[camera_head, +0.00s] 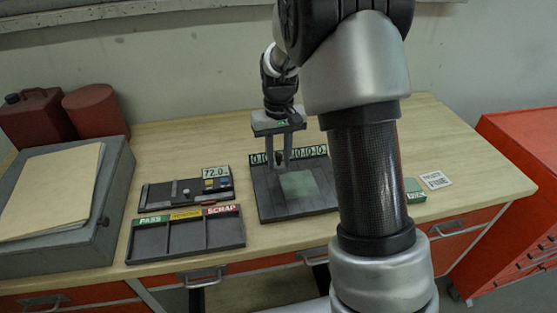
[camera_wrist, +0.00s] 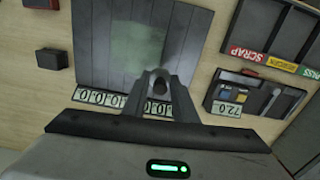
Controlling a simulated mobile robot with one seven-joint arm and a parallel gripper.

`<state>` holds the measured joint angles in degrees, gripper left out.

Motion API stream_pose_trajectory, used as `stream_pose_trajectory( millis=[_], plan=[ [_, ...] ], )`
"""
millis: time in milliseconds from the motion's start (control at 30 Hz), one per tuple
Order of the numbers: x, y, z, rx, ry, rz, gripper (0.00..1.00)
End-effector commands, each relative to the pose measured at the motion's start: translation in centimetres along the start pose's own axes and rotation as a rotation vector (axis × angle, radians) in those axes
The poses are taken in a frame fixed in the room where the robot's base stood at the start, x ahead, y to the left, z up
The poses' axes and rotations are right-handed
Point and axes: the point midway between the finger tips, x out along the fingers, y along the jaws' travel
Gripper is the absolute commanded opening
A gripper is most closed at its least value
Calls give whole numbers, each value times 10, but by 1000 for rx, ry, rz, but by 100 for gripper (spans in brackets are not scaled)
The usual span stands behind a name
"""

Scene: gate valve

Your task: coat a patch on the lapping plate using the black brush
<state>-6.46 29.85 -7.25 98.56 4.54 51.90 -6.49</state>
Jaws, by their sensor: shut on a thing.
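The lapping plate (camera_head: 318,201) is a dark flat slab on the bench, with a row of number labels along its far edge. A pale greenish patch (camera_head: 298,184) shows on its surface, and in the wrist view (camera_wrist: 135,48) it looks cloudy and uneven. My gripper (camera_head: 281,164) points down over the plate's far part, just behind the patch. Its fingers are shut on a small dark thing, taken as the black brush; its end shows between the fingers in the wrist view (camera_wrist: 160,85). The bristles are hidden, so I cannot tell whether they touch the plate.
A tray (camera_head: 187,254) marked PASS and SCRAP and a gauge set (camera_head: 160,195) reading 72.0 lie left. A grey block (camera_head: 105,200) with a board and red cans (camera_head: 95,110) stand farther left. A green box (camera_head: 413,191) and white card (camera_head: 436,180) lie right.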

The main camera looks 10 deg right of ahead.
Motion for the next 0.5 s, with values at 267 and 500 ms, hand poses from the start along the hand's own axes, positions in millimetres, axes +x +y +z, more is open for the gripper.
stream_pose_trajectory(
  millis=[267,500],
  plan=[
    [-26,0,1,0,0,0,8],
    [-27,0,1,0,-1,0,8]
  ],
)
